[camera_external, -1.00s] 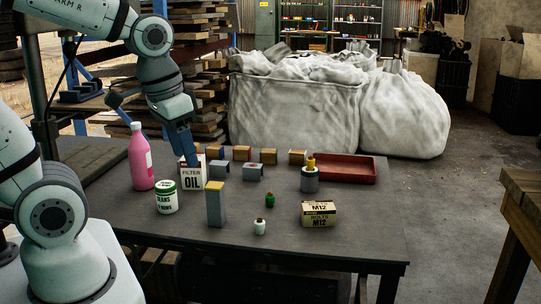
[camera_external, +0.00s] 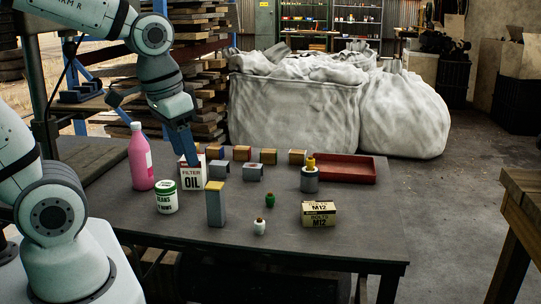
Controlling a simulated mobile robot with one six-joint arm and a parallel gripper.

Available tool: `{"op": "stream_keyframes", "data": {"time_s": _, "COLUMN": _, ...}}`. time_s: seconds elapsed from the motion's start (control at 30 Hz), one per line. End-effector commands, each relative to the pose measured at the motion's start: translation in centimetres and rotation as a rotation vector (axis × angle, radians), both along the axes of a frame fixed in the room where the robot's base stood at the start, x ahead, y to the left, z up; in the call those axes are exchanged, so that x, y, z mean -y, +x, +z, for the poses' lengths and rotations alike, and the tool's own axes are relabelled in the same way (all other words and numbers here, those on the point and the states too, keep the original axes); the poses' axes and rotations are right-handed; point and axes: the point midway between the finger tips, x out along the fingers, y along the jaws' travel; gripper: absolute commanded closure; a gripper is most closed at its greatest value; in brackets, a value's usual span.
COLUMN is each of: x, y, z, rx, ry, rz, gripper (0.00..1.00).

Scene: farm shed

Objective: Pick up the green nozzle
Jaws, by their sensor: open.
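The green nozzle (camera_external: 270,201) is small and dark green with a brownish tip. It stands on the dark grey table (camera_external: 290,260), left of the yellow M12 bolts box (camera_external: 319,214) and behind a small white nozzle-like piece (camera_external: 260,227). My gripper (camera_external: 192,160) is blue and points down at the oil filter box (camera_external: 192,176), behind or just above it, to the left of and farther back than the green nozzle. It is open, apart from the nozzle; its fingertips are partly hard to make out.
A tall grey block with a yellow top (camera_external: 215,204) stands between gripper and nozzle. A pink bottle (camera_external: 140,158) and a beans can (camera_external: 166,196) stand left. A grey cylinder with a yellow top (camera_external: 310,177) and a red tray (camera_external: 344,169) are behind right. The front right table is clear.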

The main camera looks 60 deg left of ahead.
Motion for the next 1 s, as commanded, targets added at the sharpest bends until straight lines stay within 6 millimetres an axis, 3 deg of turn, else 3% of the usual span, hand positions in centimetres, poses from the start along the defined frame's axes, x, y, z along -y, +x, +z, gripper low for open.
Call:
{"op": "stream_keyframes", "data": {"time_s": 0.37, "x": 0.0, "y": 0.0, "z": 0.0, "rx": 0.000, "ry": 0.000, "rz": 0.000, "gripper": 0.49}}
{"op": "stream_keyframes", "data": {"time_s": 0.53, "x": -0.4, "y": 1.6, "z": 0.1, "rx": -0.013, "ry": 0.000, "rz": 0.019, "gripper": 0.49}}
{"op": "stream_keyframes", "data": {"time_s": 0.77, "x": -2.6, "y": 8.9, "z": -0.4, "rx": -0.060, "ry": -0.006, "rz": 0.097, "gripper": 0.49}}
{"op": "stream_keyframes", "data": {"time_s": 1.0, "x": -6.3, "y": 17.2, "z": -3.4, "rx": -0.111, "ry": -0.014, "rz": 0.190, "gripper": 0.49}}
